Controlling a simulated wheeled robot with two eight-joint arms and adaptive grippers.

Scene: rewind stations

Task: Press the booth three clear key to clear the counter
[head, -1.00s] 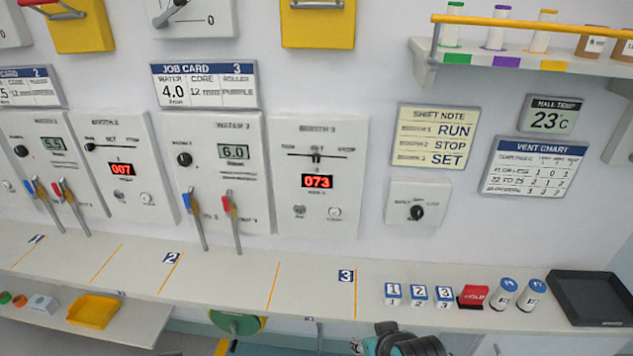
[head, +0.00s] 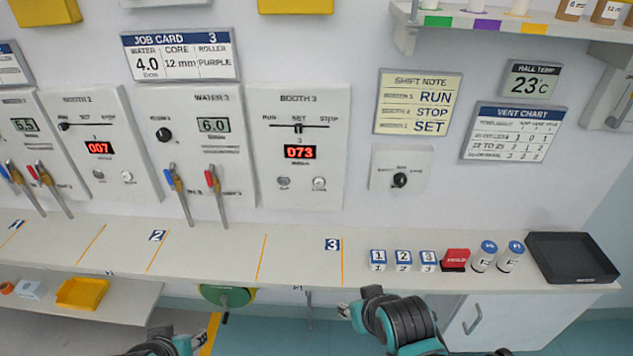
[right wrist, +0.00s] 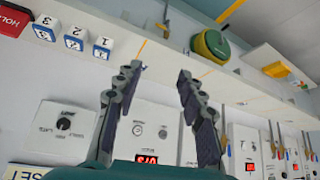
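The booth three panel (head: 329,128) is on the wall in the head view, with a slider and a red display (head: 300,152) reading 073. Two round keys sit below the display: a grey left key (head: 284,183) and a paler right key, the clear key (head: 319,184), whose label is blurred. The panel also shows upside down in the right wrist view, with the clear key (right wrist: 137,130) at left. My right gripper (right wrist: 160,75) is open and empty, its fingers apart and away from the panel.
The counter (head: 215,240) runs below the panels. Numbered blocks (head: 403,260), a red hold block (head: 456,259), two blue-capped cylinders (head: 483,256) and a black tray (head: 575,258) stand at right. Water valve levers (head: 216,193) stick out left of the panel. Counter below booth three is clear.

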